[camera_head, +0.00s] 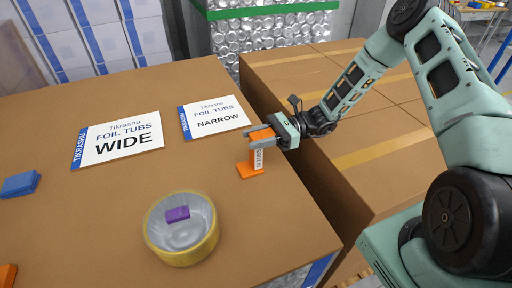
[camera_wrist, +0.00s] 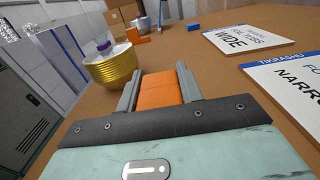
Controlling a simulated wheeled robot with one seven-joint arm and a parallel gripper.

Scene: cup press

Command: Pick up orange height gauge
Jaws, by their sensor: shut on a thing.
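My gripper (camera_head: 262,134) reaches in from the right and is shut on the upper part of the gauge. In the wrist view the orange gauge (camera_wrist: 160,89) sits between the two grey fingers. The gauge's foot appears to rest on the table; I cannot tell whether there is any gap.
Signs reading WIDE (camera_head: 118,138) and NARROW (camera_head: 215,117) lie behind. A blue block (camera_head: 20,185) is at left. Brown boxes (camera_head: 370,150) stand beyond the right edge.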

